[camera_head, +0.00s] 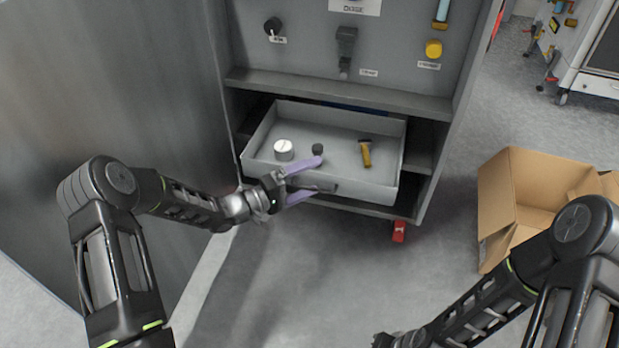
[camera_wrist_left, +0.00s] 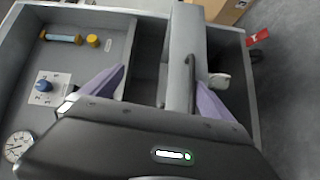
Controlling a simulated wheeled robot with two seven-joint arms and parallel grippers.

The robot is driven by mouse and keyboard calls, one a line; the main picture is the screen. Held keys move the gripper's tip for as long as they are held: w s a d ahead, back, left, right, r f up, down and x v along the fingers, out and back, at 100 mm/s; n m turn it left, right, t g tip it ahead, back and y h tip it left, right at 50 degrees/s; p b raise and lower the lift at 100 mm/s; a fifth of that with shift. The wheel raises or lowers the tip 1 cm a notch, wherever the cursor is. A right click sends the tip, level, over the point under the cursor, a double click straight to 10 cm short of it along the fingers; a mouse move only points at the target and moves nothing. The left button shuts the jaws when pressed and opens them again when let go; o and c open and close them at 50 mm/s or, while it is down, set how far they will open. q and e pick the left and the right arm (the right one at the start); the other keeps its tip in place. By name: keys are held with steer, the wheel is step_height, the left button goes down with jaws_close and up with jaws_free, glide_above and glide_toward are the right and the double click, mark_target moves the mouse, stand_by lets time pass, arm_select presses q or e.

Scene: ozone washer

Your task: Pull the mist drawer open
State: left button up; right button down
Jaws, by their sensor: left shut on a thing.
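The grey mist drawer (camera_head: 350,139) stands pulled out of its cabinet, with its inside in view from above. Its dark bar handle (camera_head: 320,187) is on the front face; the handle (camera_wrist_left: 190,85) also shows in the left wrist view. My left gripper (camera_head: 299,182) is at the left part of the drawer front, its purple fingers one above the other, shut on the handle. The exact contact is hard to see. My right arm comes in at the lower right, its fingers outside the picture.
A white round piece (camera_head: 284,150), a small dark piece (camera_head: 318,149) and a yellow-and-black tool (camera_head: 366,153) lie in the drawer. A red piece (camera_head: 399,231) is below the cabinet's right corner. An open cardboard box (camera_head: 520,195) stands right. Floor before the drawer is clear.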

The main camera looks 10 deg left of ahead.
arm_select(q)
steer(key=shift+o, duration=0.2)
steer(key=shift+w+r, duration=0.1)
steer(key=shift+r, duration=0.75)
steer(key=shift+f+p+v, duration=0.2)
steer(key=shift+f+v, duration=0.1)
steer(key=shift+v, duration=1.1)
steer(key=shift+f+p+v, duration=0.15)
steer(key=shift+f+v, duration=0.1)
steer(key=shift+v, duration=1.2)
steer(key=shift+f+p+v, duration=0.2)
steer(key=shift+f+v, duration=0.1)
steer(key=shift+v, duration=1.1)
steer(key=c, duration=0.3)
steer(key=shift+a+f, duration=0.1)
steer(key=shift+a, duration=0.3)
steer(key=shift+c, duration=0.8)
steer(key=c, duration=0.4)
steer(key=shift+o, duration=0.2)
steer(key=shift+s, duration=0.25)
steer(key=shift+d+f, duration=0.1)
steer(key=shift+d, duration=0.05)
steer(key=shift+c, duration=0.3)
